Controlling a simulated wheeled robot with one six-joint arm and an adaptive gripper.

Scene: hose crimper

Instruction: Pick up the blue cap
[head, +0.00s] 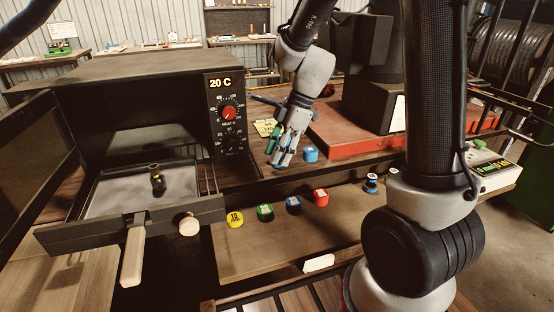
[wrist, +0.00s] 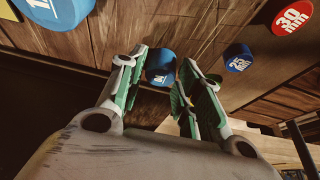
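My gripper (head: 286,150) points down over the wooden bench in the head view, left of a light blue cap (head: 310,154). In the wrist view my gripper (wrist: 160,72) has its two green-padded fingers apart. A small blue cap (wrist: 160,76) shows in the gap between the fingertips, with slim gaps on both sides; whether it lies level with the tips or beyond them I cannot tell. A larger blue cap (wrist: 58,10) is at the top left of the wrist view. A dark blue cap (head: 293,203) marked 25 mm also shows in the wrist view (wrist: 238,58).
Yellow (head: 235,219), green (head: 265,212) and red (head: 321,198) caps line the lower front shelf. An oven (head: 140,95) with open door and pulled-out drawer (head: 120,195) stands left. A red machine base (head: 350,140) is behind right. The front board is mostly clear.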

